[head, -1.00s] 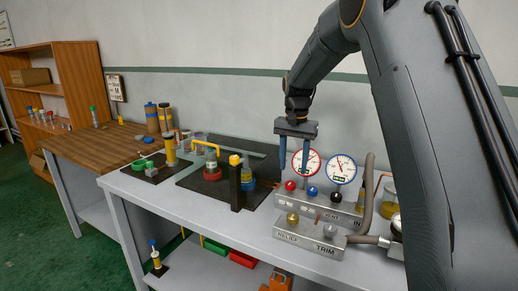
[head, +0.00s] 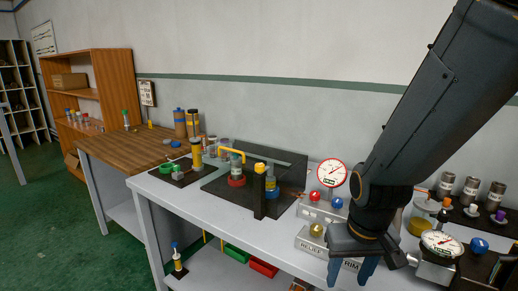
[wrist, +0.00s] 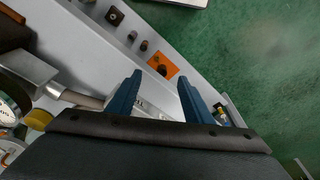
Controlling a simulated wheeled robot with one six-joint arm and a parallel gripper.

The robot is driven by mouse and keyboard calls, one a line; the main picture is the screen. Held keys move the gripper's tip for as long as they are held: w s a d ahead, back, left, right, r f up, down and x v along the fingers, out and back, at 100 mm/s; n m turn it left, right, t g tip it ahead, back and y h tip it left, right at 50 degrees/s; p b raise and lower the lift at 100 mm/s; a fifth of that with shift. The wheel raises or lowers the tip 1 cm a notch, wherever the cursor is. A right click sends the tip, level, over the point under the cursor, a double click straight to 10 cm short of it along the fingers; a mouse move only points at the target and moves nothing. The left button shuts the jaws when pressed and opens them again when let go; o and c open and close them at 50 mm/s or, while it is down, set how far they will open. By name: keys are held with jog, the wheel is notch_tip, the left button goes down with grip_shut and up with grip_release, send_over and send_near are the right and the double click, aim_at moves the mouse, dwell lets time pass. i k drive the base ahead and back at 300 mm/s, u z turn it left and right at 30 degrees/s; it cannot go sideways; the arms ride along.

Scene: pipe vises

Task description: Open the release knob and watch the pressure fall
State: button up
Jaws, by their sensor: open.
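My gripper (head: 349,268) is open, pointing down in front of the TRIM end of a grey valve block (head: 309,242). A brass knob (head: 316,230) sits above the RELIEF label, left of my gripper. Behind are a red knob (head: 314,196) and a blue knob (head: 337,203). I cannot read a release label on any knob. A red-rimmed pressure gauge (head: 332,172) stands upright behind them. A second gauge (head: 441,243) lies tilted at the right, with a blue knob (head: 479,245) beside it. My wrist hides the block's right part.
A black post with a yellow top (head: 259,190) and a red-based vise (head: 236,181) stand left on the grey bench (head: 190,208). Dark jars (head: 470,187) stand at the back right. Red (head: 263,268) and green (head: 236,254) bins sit on the lower shelf.

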aim_at(478, 245)
jog(key=z, duration=1.95)
